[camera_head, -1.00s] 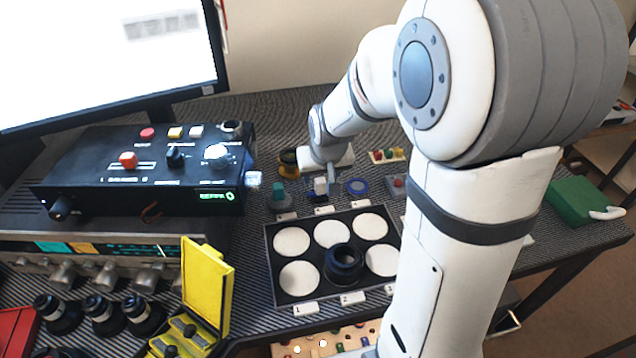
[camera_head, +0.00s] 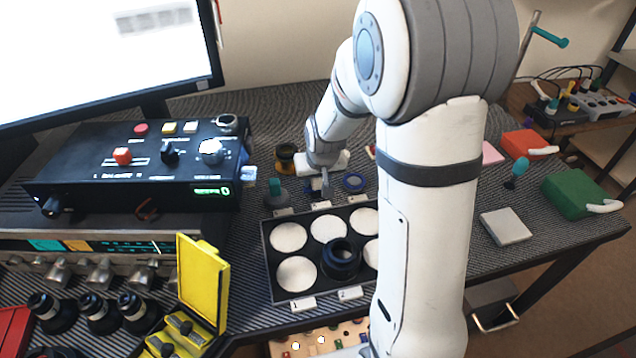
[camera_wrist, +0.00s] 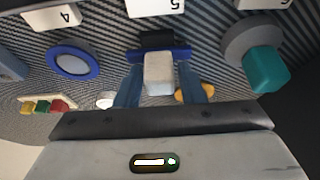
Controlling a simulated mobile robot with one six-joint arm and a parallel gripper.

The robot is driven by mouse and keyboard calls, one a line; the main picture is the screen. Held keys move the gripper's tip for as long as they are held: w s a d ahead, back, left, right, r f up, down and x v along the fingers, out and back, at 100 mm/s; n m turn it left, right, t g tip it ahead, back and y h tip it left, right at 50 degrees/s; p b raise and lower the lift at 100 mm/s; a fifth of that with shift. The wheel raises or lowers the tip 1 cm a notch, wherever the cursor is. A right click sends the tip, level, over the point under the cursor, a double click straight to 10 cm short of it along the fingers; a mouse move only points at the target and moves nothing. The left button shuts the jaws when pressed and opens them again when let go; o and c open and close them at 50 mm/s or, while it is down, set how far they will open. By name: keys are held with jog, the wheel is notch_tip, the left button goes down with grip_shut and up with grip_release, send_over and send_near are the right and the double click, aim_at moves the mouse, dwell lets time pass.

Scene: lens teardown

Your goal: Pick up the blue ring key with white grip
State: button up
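The blue ring key with white grip stands upright in the wrist view, its white block grip (camera_wrist: 158,73) in front of its blue ring part (camera_wrist: 179,53). My gripper (camera_wrist: 160,82) is open. Its two blue-grey fingers stand on either side of the white grip, with narrow gaps visible. Label 5 (camera_wrist: 155,5) lies beyond the key. In the head view my gripper (camera_head: 325,185) is low over the mat behind the lens tray, and it mostly hides the key.
A flat blue ring (camera_wrist: 75,60) lies left of the key, and a grey key with teal grip (camera_wrist: 265,68) stands right of it. The tray (camera_head: 268,262) with white discs and a black lens ring is in front. The black control box (camera_head: 75,170) stands left.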

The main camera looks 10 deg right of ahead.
jog(key=c, duration=0.7)
notch_tip(320, 180, up, 10)
jog(key=shift+p, duration=0.7)
jog(key=o, duration=0.5)
jog(key=shift+c, duration=0.2)
grip_shut()
